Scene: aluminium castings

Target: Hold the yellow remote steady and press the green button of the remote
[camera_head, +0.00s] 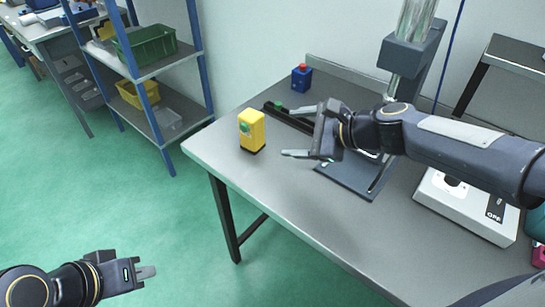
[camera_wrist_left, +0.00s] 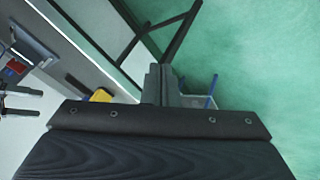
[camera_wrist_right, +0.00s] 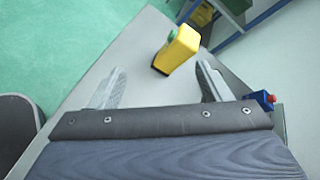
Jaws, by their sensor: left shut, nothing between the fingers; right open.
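The yellow remote (camera_head: 252,130) stands upright on a dark base near the left corner of the grey table (camera_head: 225,150). Its green button (camera_head: 245,128) faces left towards the front. The remote also shows ahead of the fingers in the right wrist view (camera_wrist_right: 178,48), and partly behind the gripper in the left wrist view (camera_wrist_left: 101,96). My right gripper (camera_head: 300,132) is open and empty, just right of the remote and apart from it. My left gripper (camera_head: 147,272) is shut and empty, over the floor left of the table.
A blue box with a red button (camera_head: 301,78) stands at the back. A black bar with a green knob (camera_head: 283,112) lies behind the remote. A stand (camera_head: 358,182) and a white control box (camera_head: 462,205) are to the right. A blue shelf (camera_head: 165,70) holds crates.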

